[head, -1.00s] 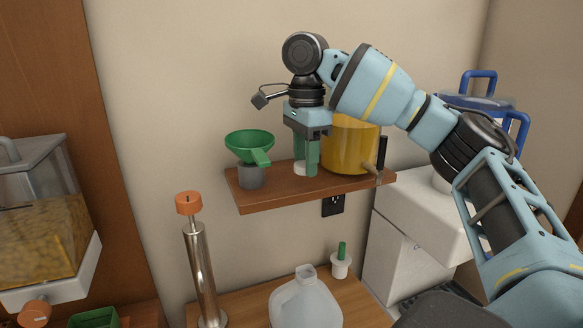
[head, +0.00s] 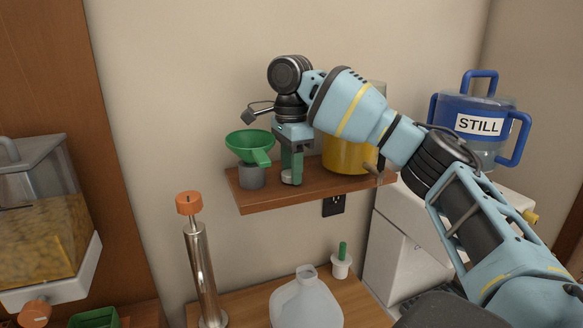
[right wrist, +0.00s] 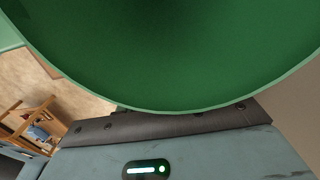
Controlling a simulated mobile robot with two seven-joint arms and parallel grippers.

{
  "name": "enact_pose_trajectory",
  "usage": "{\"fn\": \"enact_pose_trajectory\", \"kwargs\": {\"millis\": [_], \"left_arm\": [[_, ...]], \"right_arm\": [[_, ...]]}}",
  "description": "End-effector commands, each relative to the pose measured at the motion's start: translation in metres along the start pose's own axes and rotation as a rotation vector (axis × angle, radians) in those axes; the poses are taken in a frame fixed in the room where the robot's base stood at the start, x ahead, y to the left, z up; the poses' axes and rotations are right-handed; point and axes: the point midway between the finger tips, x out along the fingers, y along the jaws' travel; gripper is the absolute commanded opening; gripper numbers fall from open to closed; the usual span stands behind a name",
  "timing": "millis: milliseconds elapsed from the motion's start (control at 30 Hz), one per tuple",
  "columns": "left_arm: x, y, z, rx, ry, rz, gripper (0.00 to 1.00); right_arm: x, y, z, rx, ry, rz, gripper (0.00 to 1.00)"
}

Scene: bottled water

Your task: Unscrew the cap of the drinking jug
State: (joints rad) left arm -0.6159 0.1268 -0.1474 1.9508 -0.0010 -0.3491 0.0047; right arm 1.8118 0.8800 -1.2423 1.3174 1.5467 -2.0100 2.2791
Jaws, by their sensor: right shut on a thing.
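A clear, whitish jug (head: 306,303) stands on the lower wooden table in the head view, its bottom cut off by the frame. Its neck appears open, with no cap seen on it. My right gripper (head: 291,176) points down over the shelf, just right of the green funnel. It is shut on a small whitish piece (head: 288,179), mostly hidden by the green fingers; it looks like a cap. The piece is at or just above the shelf surface. My left gripper is not in view.
A green funnel (head: 249,140) sits on a grey holder on the shelf (head: 300,194); it fills much of the right wrist view (right wrist: 190,60). A yellow container (head: 345,155) is right of the gripper. A blue STILL jug (head: 477,145) is farther right. A steel cylinder (head: 205,275) stands left.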

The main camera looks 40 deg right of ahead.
Motion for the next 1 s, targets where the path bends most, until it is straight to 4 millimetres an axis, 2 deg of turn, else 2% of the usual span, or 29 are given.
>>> {"fn": "enact_pose_trajectory", "kwargs": {"millis": [633, 667, 700, 833, 1000], "left_arm": [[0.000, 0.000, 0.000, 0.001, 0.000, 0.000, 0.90], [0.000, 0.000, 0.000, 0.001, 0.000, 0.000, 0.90], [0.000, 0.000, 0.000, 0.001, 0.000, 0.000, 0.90], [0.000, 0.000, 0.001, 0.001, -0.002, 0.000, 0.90], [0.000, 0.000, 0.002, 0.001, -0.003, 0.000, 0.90]], "right_arm": [[0.011, 0.000, 0.000, 0.000, 0.000, 0.002, 0.10], [0.011, 0.000, 0.000, 0.000, 0.000, 0.002, 0.38], [0.012, 0.000, 0.000, -0.001, 0.001, 0.003, 0.43], [0.013, 0.000, 0.001, -0.001, 0.003, 0.008, 0.59], [0.016, 0.001, 0.001, -0.003, 0.006, 0.016, 0.59]]}}
